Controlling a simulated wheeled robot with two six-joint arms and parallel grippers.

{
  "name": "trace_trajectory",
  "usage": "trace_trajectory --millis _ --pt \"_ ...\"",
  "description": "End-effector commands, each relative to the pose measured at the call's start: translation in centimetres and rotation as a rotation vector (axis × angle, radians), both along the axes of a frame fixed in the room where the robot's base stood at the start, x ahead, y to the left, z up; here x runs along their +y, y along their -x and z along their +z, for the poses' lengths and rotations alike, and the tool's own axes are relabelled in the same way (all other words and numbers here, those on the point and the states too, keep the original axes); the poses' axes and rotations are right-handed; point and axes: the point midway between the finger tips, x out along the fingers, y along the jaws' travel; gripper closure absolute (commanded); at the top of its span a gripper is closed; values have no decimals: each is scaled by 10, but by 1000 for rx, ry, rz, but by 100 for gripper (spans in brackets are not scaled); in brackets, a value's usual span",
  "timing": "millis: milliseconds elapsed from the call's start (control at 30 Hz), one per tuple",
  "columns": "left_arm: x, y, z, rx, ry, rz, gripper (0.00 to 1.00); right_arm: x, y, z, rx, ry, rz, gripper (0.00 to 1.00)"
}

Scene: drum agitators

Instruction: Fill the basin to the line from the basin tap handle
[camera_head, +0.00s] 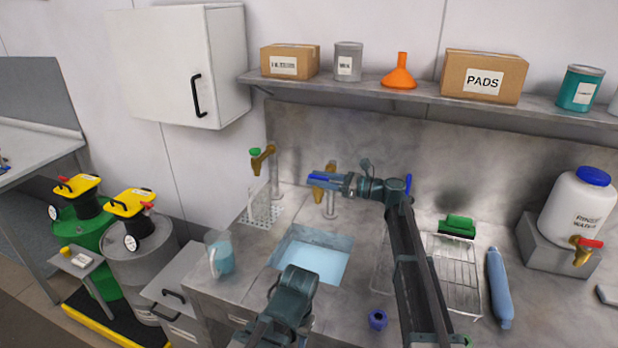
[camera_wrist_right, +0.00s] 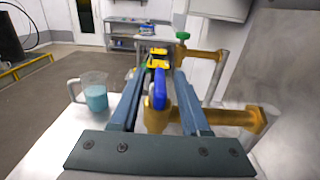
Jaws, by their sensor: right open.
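The basin (camera_head: 341,243) is a square sink set in the metal counter, with pale blue water inside. I cannot make out a fill line. The brass basin tap (camera_head: 331,205) stands at its back edge; its blue handle (camera_wrist_right: 160,88) shows clearly in the right wrist view. My right gripper (camera_head: 323,180) is open at this tap. In the right wrist view its two fingers (camera_wrist_right: 157,82) lie on either side of the blue handle, with gaps showing; I cannot tell whether either touches it. My left gripper is not in view.
A second brass tap with a green handle (camera_head: 255,152) stands to the left. A jug of blue liquid (camera_head: 220,256) stands left of the basin. A shelf (camera_head: 425,93) runs above.

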Motion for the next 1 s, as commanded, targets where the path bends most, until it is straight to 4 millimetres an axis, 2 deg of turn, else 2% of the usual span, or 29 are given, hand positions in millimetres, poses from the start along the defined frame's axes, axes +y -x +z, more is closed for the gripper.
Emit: trace_trajectory --millis 33,233,633,900,1000 --pt "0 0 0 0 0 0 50 8 -3 0 0 0 2 54" --pt "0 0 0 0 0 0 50 26 -8 0 0 0 1 54" --pt "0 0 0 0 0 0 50 30 -9 0 0 0 -1 54" --pt "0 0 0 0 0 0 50 30 -9 0 0 0 0 100" --pt "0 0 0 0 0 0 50 30 -9 0 0 0 0 100"
